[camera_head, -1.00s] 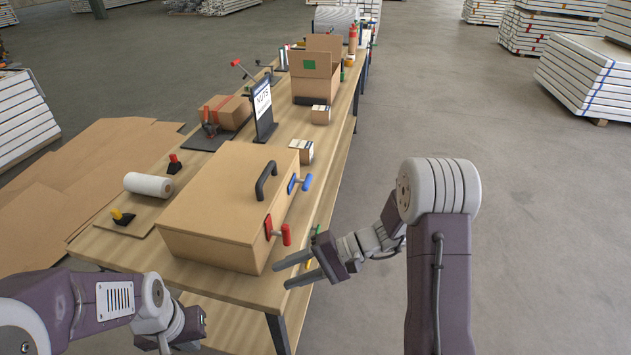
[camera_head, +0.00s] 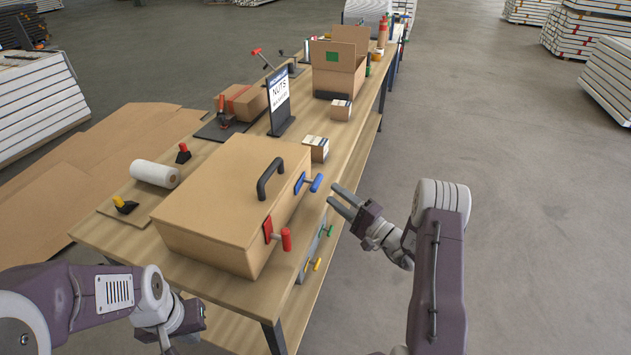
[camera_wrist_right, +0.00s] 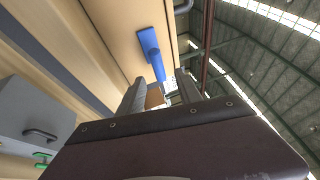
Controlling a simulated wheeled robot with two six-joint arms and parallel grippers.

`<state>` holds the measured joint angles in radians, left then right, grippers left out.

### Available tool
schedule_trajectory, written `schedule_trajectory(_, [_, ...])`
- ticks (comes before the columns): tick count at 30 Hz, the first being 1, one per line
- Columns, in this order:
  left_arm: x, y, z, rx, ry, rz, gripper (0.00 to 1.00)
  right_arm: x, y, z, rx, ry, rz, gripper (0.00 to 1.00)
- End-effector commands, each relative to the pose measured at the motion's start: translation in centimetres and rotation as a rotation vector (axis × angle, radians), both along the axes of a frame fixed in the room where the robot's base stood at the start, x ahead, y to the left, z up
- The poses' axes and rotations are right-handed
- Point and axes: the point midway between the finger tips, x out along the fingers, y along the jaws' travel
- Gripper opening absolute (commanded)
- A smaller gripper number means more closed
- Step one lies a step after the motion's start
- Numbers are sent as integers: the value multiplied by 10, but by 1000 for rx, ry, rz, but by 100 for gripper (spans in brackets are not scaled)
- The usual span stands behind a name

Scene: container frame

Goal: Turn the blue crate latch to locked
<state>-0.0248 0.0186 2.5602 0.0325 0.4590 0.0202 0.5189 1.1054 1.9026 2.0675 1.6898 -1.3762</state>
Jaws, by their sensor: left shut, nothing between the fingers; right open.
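The tan crate (camera_head: 205,215) stands closed on the wooden table. Its blue latch (camera_head: 315,184) is on the right side wall, toward the far end, with the handle sticking outward. In the right wrist view the blue latch (camera_wrist_right: 150,46) shows its plate and handle just beyond the fingertips. My right gripper (camera_head: 332,194) is open, just right of the blue handle and apart from it. Its fingers (camera_wrist_right: 160,88) show in the wrist view with nothing held. My left gripper (camera_head: 168,346) is shut and empty, low at the table's near left side.
A red latch (camera_head: 284,238) sits on the same crate wall, nearer me. Below the tabletop is a grey box (camera_head: 311,257) with green and yellow handles. A black handle (camera_head: 268,178) tops the crate. A small carton (camera_head: 316,148) stands behind.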

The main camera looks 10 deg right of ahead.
Motion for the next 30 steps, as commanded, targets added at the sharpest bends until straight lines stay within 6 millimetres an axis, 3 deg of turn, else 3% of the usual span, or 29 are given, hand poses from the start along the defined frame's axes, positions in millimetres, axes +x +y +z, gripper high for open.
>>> schedule_trajectory(9, [0,0,8,0,0,0,0,51,35,13,-1,-1,6,41])
schedule_trajectory(20, [0,0,8,0,0,0,0,62,42,14,1,1,3,41])
schedule_trajectory(21, [0,0,8,0,0,0,0,62,42,14,1,1,3,39])
schedule_trajectory(25, [0,0,8,0,0,0,0,61,42,14,1,1,4,2])
schedule_trajectory(30, [0,0,8,0,0,0,0,61,42,14,1,2,5,0])
